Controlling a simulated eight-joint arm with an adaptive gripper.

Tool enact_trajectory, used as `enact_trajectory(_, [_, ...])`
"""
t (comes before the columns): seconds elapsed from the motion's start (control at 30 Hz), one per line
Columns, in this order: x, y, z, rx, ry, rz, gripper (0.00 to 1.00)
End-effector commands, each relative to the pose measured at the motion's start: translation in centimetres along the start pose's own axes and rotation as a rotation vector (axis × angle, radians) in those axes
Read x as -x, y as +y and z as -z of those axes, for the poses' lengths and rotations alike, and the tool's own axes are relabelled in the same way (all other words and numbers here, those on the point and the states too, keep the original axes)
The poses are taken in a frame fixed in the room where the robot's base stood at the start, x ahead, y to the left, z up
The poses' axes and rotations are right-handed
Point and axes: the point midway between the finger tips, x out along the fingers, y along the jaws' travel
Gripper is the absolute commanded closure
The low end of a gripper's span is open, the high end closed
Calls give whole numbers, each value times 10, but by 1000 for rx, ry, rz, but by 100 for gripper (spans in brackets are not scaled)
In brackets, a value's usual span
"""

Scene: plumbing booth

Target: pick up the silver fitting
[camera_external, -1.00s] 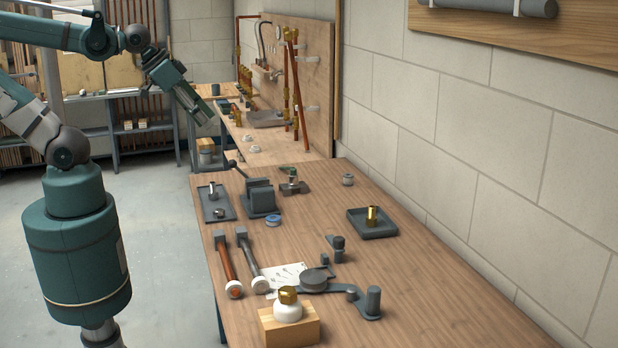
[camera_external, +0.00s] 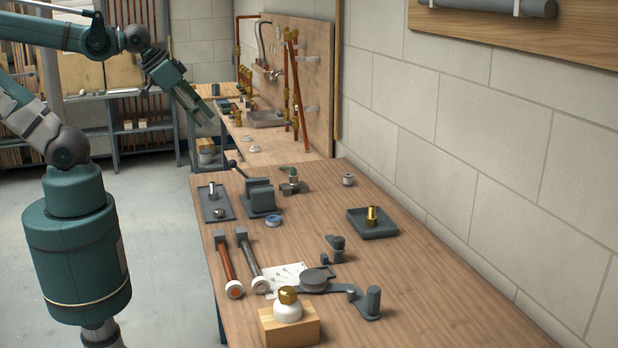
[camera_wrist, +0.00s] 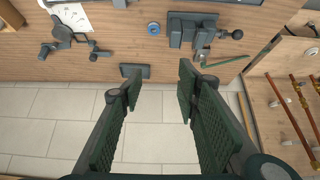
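A silver fitting (camera_external: 212,190) stands upright in a dark tray (camera_external: 229,209) at the left edge of the bench in the external view. A second, short silver piece (camera_external: 219,213) lies in the same tray, nearer the camera. My gripper (camera_external: 208,116) is up and to the left of the bench, well apart from the fitting. In the wrist view its two green fingers (camera_wrist: 158,92) are spread with nothing between them. I cannot make out the silver fitting in the wrist view.
A vise (camera_external: 260,197) stands just right of the tray, with a blue ring (camera_external: 273,221) beside it. A valve (camera_external: 293,185) stands behind. A brass fitting (camera_external: 372,214) stands in another tray (camera_external: 388,230) at the right.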

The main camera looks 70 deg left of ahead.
Motion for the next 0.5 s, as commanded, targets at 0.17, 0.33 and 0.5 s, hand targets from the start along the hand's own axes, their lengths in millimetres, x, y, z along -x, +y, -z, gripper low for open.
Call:
enact_trajectory(0.17, [0,0,0,-3,-1,1,68])
enact_trajectory(0.33, [-5,-5,1,-31,-14,7,68])
enact_trajectory(0.5, [-16,-15,1,-101,-48,17,68])
